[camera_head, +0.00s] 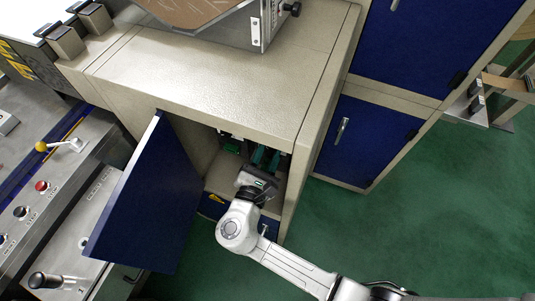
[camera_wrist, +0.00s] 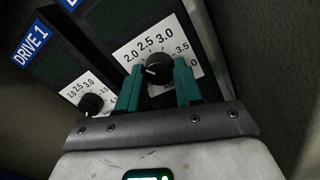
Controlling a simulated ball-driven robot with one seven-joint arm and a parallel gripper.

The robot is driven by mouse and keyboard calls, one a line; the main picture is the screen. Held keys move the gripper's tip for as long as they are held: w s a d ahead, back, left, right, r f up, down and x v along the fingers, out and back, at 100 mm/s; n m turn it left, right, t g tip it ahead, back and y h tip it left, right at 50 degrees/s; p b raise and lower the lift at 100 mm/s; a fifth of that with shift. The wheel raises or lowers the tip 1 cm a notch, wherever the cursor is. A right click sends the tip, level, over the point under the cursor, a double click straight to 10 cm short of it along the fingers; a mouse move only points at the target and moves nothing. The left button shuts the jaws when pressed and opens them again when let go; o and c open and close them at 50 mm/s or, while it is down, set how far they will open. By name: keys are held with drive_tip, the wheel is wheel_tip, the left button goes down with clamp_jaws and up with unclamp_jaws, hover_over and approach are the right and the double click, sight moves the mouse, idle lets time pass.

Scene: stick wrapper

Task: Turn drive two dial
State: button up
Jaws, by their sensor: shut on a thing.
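In the wrist view, a black dial (camera_wrist: 158,66) sits on a white scale plate (camera_wrist: 133,50) marked 2.0, 2.5, 3.0 and 3.5. My gripper (camera_wrist: 158,85) has its two teal fingers on either side of this dial and is shut on it. The label above its column is cut off by the frame edge. To the left, a second black dial (camera_wrist: 90,104) stands free under a DRIVE 1 label (camera_wrist: 31,43). In the head view, my gripper (camera_head: 266,160) reaches inside the open cabinet; the dials are too small to tell there.
The cabinet's blue door (camera_head: 150,200) hangs open left of my arm. The beige cabinet top (camera_head: 215,75) overhangs the opening, and its right side wall (camera_head: 303,150) stands close to the gripper. A closed blue door (camera_head: 362,143) is farther right. Green floor (camera_head: 430,215) is clear there.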

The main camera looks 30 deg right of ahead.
drive_tip(key=m+b, duration=0.4)
drive_tip(key=shift+f, duration=0.35)
drive_tip(key=m+b, duration=0.5)
drive_tip(key=shift+h, duration=0.3)
drive_tip(key=m+b, duration=0.3)
drive_tip(key=b, duration=0.1)
drive_tip(key=shift+r+m+b, duration=0.2)
drive_tip(key=shift+m+b, duration=1.35)
drive_tip(key=shift+m, duration=0.05)
drive_tip(key=o, duration=1)
drive_tip(key=shift+r, duration=0.1)
drive_tip(key=shift+o, duration=0.2)
drive_tip(key=shift+a, duration=0.15)
drive_tip(key=v, duration=1)
drive_tip(key=shift+a+b, duration=0.3)
drive_tip(key=shift+b, duration=0.15)
